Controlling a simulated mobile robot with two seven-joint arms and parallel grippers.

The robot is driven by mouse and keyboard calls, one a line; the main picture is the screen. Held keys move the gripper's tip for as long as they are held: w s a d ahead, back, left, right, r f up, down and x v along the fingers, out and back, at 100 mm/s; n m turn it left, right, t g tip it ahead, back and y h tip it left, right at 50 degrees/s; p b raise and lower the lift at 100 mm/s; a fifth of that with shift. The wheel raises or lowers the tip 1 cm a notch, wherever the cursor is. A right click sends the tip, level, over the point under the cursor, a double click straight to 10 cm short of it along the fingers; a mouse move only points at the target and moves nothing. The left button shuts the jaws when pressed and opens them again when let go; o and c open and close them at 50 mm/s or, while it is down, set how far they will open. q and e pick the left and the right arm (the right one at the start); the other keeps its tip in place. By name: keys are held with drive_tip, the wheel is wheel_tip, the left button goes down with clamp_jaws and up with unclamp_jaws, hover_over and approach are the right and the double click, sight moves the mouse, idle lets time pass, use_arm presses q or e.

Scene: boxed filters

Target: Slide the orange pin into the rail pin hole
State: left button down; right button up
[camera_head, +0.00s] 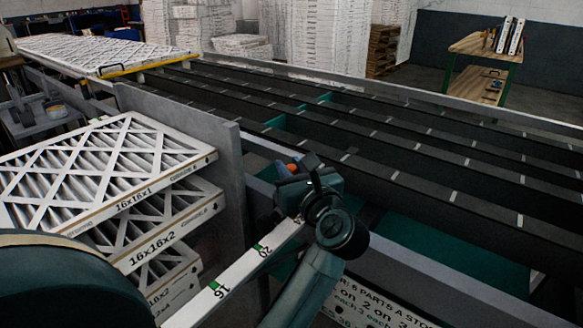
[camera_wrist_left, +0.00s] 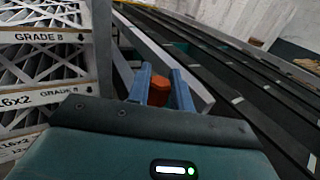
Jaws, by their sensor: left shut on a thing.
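The orange pin (camera_wrist_left: 158,90) sits between the two blue fingers of my left gripper (camera_wrist_left: 161,75) in the left wrist view. In the head view a small orange bit of the pin (camera_head: 293,168) shows at the tips of my left gripper (camera_head: 288,167), beside the conveyor's near edge. The gripper is shut on the pin. A pale rail (camera_head: 235,275) with green marks and the numbers 16 and 20 runs up toward the gripper from below. The gripper and wrist cover its far end, and I cannot make out the pin hole. My right gripper is not in view.
Dark conveyor lanes (camera_head: 400,160) run across the right. More filters (camera_head: 100,52) lie at the back left. A wooden bench (camera_head: 480,45) stands at the far right.

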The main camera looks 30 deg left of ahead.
use_arm(q)
drive_tip(key=shift+s+f+b, duration=0.1)
drive_tip(key=shift+f+b, duration=0.45)
drive_tip(key=shift+f, duration=0.25)
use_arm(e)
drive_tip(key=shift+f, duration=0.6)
use_arm(q)
drive_tip(key=c, duration=1.2)
unclamp_jaws()
drive_tip(key=shift+o, duration=0.2)
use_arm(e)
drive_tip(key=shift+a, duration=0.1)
